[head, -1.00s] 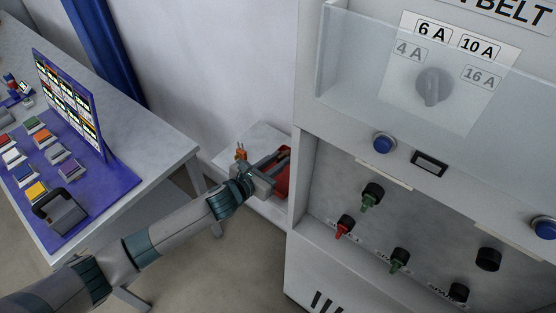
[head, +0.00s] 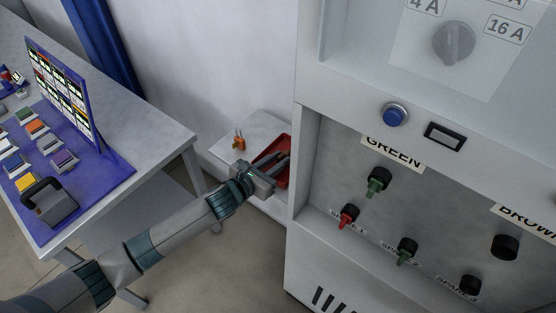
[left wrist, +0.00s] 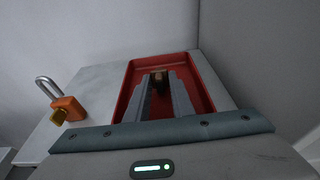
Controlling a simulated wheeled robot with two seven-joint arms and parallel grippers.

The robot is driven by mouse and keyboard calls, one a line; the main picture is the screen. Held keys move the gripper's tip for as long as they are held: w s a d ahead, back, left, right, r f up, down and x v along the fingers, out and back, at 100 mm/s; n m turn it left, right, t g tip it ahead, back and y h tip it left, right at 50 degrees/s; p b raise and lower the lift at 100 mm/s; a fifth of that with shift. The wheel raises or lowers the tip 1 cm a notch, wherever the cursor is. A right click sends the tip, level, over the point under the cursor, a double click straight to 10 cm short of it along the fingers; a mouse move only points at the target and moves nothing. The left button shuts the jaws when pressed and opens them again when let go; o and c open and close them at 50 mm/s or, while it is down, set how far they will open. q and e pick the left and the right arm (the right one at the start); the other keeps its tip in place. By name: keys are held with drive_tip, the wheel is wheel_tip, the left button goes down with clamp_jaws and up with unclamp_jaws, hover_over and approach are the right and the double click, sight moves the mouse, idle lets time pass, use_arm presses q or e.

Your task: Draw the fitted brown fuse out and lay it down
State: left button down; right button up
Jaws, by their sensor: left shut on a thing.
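My left gripper (left wrist: 160,82) reaches over a red tray (left wrist: 127,98) and is shut on a small brown piece (left wrist: 159,76), likely the brown fuse, between its fingertips. Whether it touches the tray floor I cannot tell. In the head view the left gripper (head: 283,158) points into the red tray (head: 286,181), and the piece is too small to make out. On the cabinet, the black holder (head: 505,247) under the BROWN label (head: 530,222) shows no coloured fuse. My right gripper is in neither current view.
An orange padlock (head: 239,143) stands on the small shelf beside the tray. The holder under GREEN carries a green fuse (head: 375,188). Below are a red fuse (head: 346,220), another green one (head: 404,256) and a bare holder (head: 470,285). A table (head: 150,150) stands left.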

use_arm(q)
drive_tip(key=c, duration=1.5)
unclamp_jaws()
drive_tip(key=shift+o, duration=0.2)
drive_tip(key=shift+v, duration=0.85)
drive_tip(key=b+v, duration=0.4)
drive_tip(key=v, duration=1.1)
drive_tip(key=shift+s+a+r+b, duration=0.15)
drive_tip(key=shift+s+a+b, duration=0.1)
drive_tip(key=shift+b, duration=0.05)
